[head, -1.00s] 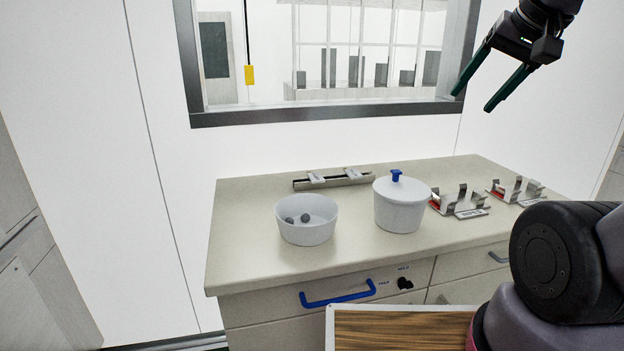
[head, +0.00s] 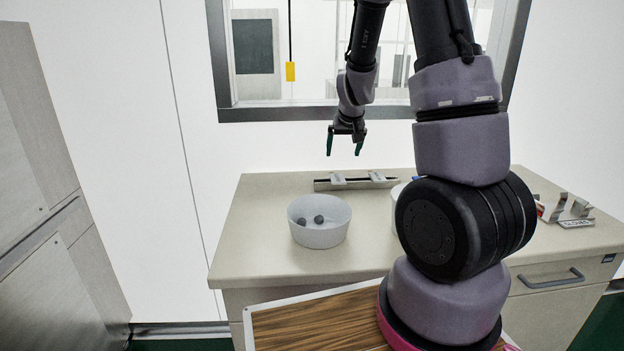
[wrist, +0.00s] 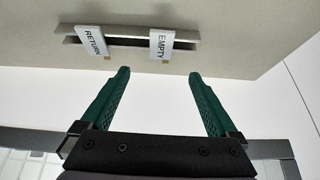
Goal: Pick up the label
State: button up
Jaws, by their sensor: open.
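Two white labels sit on a grey metal rail (head: 357,184) at the back of the counter. In the wrist view the RETURN label (wrist: 91,41) is at left and the EMPTY label (wrist: 161,46) is at right, both on the rail's slot. In the head view they show as small white pieces, one at left (head: 338,179) and one at right (head: 377,177). My gripper (head: 344,152) is open and empty, above the rail. In the wrist view its green fingers (wrist: 158,74) are apart, with the EMPTY label beyond the gap and the RETURN label beyond the left finger.
A white bowl (head: 320,234) with two grey balls stands in front of the rail. A white pot (head: 396,207) is mostly hidden behind my arm. Metal holders (head: 574,210) stand at the right. A window (head: 222,95) is in the wall behind the counter (head: 258,255).

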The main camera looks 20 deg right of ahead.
send_near(338, 178)
jog(key=shift+w+a+f, duration=0.15)
jog(key=shift+w+f, duration=0.5)
jog(key=shift+w, duration=0.35)
jog(key=shift+s+x, duration=0.15)
jog(key=shift+x, duration=1.2)
jog(key=shift+s+x, duration=0.15)
jog(key=shift+x, duration=1.2)
jog(key=shift+f, duration=0.2)
jog(key=shift+c, duration=0.3)
jog(key=c, duration=1.3)
jog(key=shift+r, duration=0.1)
jog(key=shift+c, duration=0.2)
